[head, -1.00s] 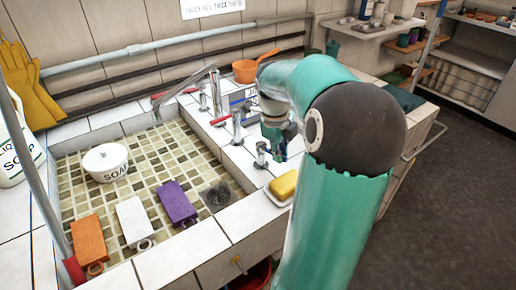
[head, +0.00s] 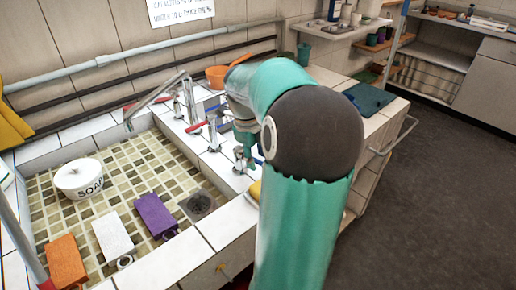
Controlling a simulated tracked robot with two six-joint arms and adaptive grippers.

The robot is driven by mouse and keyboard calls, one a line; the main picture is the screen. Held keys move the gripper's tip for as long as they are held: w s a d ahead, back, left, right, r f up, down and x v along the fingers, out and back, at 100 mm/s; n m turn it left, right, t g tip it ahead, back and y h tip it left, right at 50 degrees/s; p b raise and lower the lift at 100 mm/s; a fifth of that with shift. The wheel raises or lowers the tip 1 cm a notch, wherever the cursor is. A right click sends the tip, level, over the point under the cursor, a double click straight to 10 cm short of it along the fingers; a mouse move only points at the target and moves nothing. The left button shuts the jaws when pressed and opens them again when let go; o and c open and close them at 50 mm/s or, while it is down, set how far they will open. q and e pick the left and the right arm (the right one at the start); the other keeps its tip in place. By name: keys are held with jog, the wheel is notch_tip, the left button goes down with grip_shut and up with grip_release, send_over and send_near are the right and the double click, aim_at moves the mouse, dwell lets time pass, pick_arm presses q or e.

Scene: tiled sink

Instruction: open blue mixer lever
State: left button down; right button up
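A chrome tap (head: 239,160) stands on the white tiled ledge at the sink's right side. A small blue lever (head: 258,161) shows at its right, partly hidden by my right gripper and arm. Another blue lever (head: 213,107) sits farther back, by a chrome tap body. My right gripper (head: 246,143) points down, just above and beside the nearer tap. Its fingers are small and partly hidden, so I cannot tell whether they are open or touch the lever. My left gripper is not in view.
Red levers (head: 196,127) and a long spout (head: 155,98) stand left of my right gripper. The tiled sink holds a white soap bowl (head: 78,180) and orange, white and purple blocks. An orange pan (head: 217,76) stands behind. A yellow sponge (head: 255,190) is mostly hidden by my arm.

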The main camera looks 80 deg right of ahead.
jog(key=v, duration=1.1)
jog(key=shift+r, duration=0.4)
jog(key=shift+a, duration=0.1)
